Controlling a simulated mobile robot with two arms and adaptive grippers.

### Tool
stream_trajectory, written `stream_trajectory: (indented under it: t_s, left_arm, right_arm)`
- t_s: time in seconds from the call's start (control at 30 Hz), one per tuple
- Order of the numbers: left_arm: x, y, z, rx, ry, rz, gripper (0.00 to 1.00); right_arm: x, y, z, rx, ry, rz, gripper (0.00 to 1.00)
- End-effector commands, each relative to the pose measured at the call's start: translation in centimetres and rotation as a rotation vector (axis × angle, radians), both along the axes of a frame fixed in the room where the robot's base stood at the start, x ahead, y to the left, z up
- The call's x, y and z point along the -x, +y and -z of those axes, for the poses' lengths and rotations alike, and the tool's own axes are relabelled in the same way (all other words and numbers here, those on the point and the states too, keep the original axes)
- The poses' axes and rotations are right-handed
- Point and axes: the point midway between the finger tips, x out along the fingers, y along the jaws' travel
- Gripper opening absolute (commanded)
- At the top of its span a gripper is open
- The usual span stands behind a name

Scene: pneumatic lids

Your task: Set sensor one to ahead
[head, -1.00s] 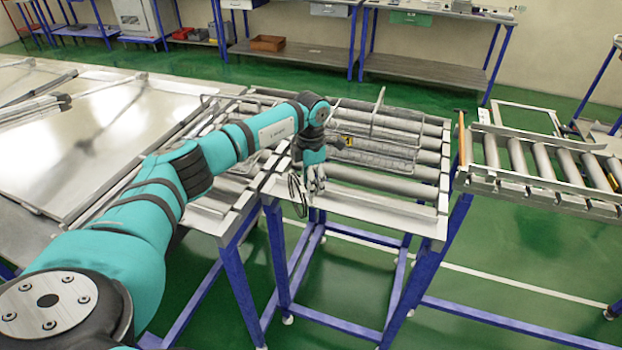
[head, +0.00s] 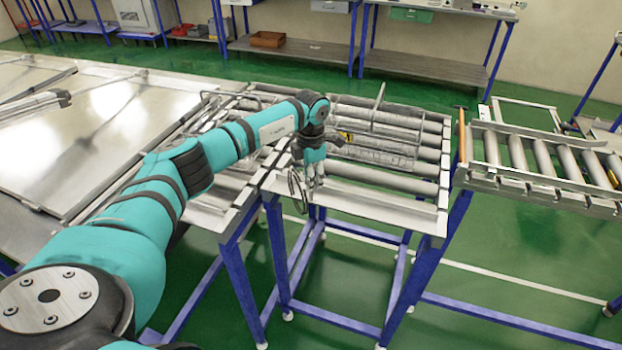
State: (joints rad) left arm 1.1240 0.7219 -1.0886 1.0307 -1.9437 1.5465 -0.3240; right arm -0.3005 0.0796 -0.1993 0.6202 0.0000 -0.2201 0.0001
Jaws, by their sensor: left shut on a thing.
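My left gripper (head: 313,180) points down at the near left corner of the middle roller table (head: 380,205). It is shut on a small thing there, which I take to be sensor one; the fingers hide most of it. A thin dark cable loop (head: 297,188) hangs just left of the fingers. Which way the sensor faces is too small to tell. My right gripper is not in view.
A wire basket (head: 385,152) lies on the rollers behind the gripper, with a small yellow-marked part (head: 345,136) near my wrist. Another roller conveyor (head: 545,165) stands to the right across a gap. A large metal table (head: 110,130) fills the left.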

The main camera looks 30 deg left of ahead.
Motion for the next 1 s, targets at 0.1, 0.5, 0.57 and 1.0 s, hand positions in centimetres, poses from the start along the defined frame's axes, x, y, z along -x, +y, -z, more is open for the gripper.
stream_trajectory:
  t_s: [0.1, 0.5, 0.57, 1.0]
  left_arm:
    - [0.0, -0.1, 0.0, 0.002, 0.000, -0.038, 0.00]
    - [-0.1, -0.1, -0.1, 0.004, -0.001, -0.336, 0.00]
    - [-0.1, -0.1, -0.1, 0.003, -0.002, -0.387, 0.00]
    - [-0.1, -0.1, -0.1, 0.003, -0.002, -0.695, 0.00]
  right_arm:
    - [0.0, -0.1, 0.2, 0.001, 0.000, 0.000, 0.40]
    - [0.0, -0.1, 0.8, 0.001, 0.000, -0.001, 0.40]
    - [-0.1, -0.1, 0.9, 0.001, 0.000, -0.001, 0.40]
    - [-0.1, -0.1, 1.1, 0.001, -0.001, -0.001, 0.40]
